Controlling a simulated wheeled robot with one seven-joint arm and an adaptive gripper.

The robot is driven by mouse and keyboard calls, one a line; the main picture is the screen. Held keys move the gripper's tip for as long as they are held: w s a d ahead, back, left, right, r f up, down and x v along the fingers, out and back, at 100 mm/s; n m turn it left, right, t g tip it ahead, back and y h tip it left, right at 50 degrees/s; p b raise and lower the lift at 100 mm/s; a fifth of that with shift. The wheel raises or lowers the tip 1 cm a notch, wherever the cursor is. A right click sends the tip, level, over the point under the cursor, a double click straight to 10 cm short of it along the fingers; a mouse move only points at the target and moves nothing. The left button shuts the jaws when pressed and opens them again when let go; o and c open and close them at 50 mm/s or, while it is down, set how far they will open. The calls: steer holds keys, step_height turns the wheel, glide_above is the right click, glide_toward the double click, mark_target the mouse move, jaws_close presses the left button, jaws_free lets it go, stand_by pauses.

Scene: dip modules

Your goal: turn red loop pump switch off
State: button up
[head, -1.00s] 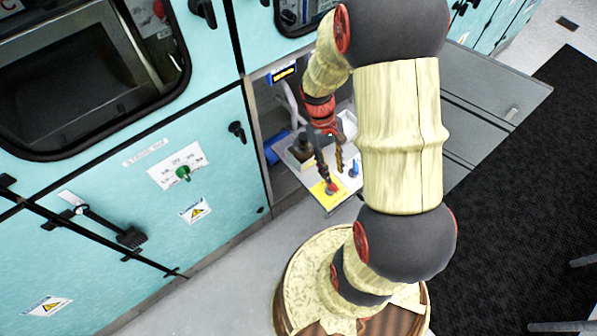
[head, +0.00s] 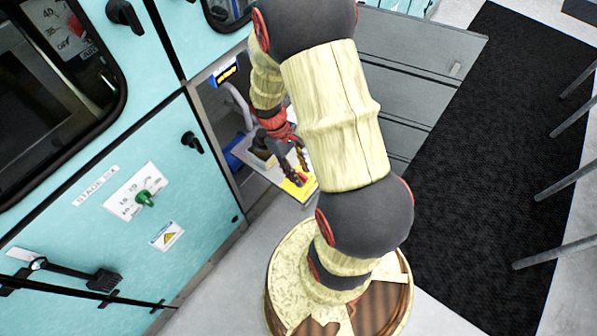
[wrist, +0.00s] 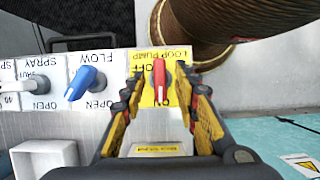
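The red loop pump switch (wrist: 159,80) stands on a yellow plate (wrist: 148,99) marked LOOP PUMP, OFF and ON, with the lettering upside down in the wrist view. Its handle lies along the line between the OFF and ON marks. My gripper (wrist: 160,75) is open, with one finger on each side of the switch and gaps showing between the handle and the fingers. In the head view, my gripper (head: 292,166) is over the yellow plate (head: 299,190) at the panel's outer corner, and it partly hides the switch there.
The panel is inside an open cabinet bay, beside a teal door with a green knob (head: 146,199). A black mat (head: 500,150) covers the floor at right.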

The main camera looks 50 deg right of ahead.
steer(key=shift+c, duration=1.2)
jaws_close()
